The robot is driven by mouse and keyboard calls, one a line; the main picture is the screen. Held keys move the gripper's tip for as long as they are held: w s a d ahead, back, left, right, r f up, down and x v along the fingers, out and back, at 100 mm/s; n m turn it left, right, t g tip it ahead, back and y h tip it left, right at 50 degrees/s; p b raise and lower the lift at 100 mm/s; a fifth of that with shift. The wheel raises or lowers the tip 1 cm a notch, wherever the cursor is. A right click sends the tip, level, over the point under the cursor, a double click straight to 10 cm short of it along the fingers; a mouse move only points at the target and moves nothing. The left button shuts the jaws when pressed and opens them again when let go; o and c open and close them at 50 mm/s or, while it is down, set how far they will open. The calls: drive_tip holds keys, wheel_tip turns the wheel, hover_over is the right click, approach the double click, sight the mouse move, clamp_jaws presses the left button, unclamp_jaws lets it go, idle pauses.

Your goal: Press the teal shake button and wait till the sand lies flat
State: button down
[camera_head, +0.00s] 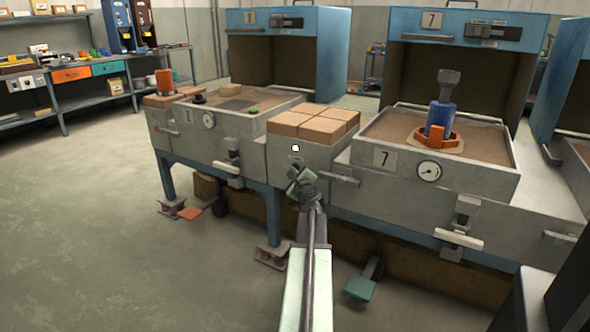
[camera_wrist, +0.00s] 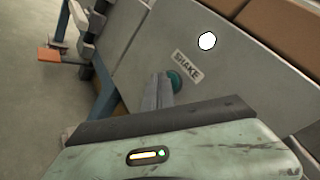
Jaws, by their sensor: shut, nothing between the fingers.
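The teal shake button (camera_wrist: 175,81) shows in the wrist view, partly behind my fingers, beside a label (camera_wrist: 187,67) reading SHAKE. My gripper (camera_wrist: 160,80) is shut and empty, its tips at the button; I cannot tell whether they touch or press it. In the head view my gripper (camera_head: 301,180) is in front of the grey panel below the brick stack, and hides the button. A sand bed (camera_head: 275,107) lies in the left tray, with a dark patch on it. Another sand bed (camera_head: 390,130) lies in the right tray marked 7, around a blue cylinder (camera_head: 440,118) in an orange ring.
A white round lamp (camera_head: 295,148) is on the panel just above; it also shows in the wrist view (camera_wrist: 207,41). Bricks (camera_head: 314,125) sit on the panel block. Handles (camera_head: 459,238) stick out in front. Pedals (camera_head: 360,288) are low at the floor. Open floor (camera_head: 110,220) lies left.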

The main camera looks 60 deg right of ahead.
drive_tip(key=shift+a, duration=0.7)
drive_tip(key=shift+a, duration=0.1)
drive_tip(key=a, duration=0.4)
drive_tip(key=shift+a, duration=0.35)
idle(0.4)
